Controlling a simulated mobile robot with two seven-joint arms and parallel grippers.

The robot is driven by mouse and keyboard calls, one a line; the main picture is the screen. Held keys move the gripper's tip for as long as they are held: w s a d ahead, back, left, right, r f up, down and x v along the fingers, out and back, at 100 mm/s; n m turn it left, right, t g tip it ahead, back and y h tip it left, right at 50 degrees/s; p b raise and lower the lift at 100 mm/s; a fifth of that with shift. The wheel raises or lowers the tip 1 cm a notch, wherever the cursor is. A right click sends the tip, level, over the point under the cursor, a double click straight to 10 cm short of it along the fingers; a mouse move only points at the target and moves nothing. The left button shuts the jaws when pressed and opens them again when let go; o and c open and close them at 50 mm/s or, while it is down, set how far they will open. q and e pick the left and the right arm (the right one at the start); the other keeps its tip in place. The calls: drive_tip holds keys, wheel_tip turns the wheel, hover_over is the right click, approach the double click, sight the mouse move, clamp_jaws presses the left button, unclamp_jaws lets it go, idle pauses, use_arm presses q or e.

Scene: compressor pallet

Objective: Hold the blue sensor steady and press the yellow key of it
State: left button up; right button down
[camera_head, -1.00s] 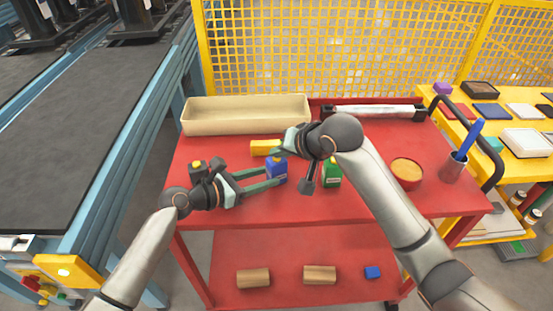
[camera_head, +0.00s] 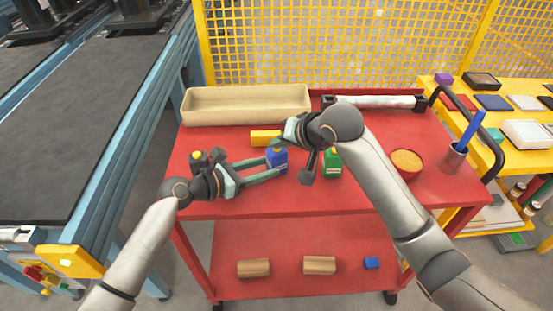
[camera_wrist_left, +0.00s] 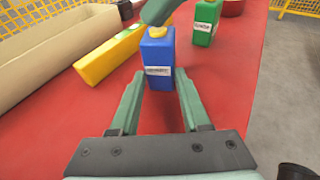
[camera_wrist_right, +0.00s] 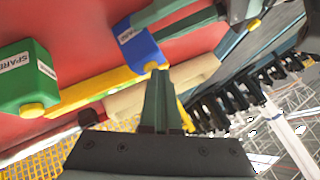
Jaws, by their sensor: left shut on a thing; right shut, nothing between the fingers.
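The blue sensor (camera_head: 277,162) stands upright on the red cart top. In the left wrist view the blue sensor (camera_wrist_left: 158,62) shows a white label and its yellow key (camera_wrist_left: 157,31) on top. My left gripper (camera_head: 272,170) is shut on the sensor, one finger on each side. My right gripper (camera_head: 280,144) is shut and empty, its tips right at the yellow key from above. In the right wrist view its fingertips (camera_wrist_right: 157,70) overlap the key (camera_wrist_right: 150,66); I cannot tell whether they touch or press it.
A green box labelled SPARE (camera_head: 332,165) with a yellow top stands to the right. A yellow block (camera_head: 265,138) lies behind the sensor, before a long beige tray (camera_head: 245,107). A dark item with a yellow top (camera_head: 198,158) is at left, a red bowl (camera_head: 406,164) at right.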

sight(279, 153)
use_arm(q)
drive_tip(key=shift+r, duration=0.1)
use_arm(e)
drive_tip(key=shift+r, duration=0.85)
drive_tip(key=shift+r, duration=2.55)
use_arm(q)
drive_tip(key=o, duration=1.1)
drive_tip(key=shift+c, duration=0.2)
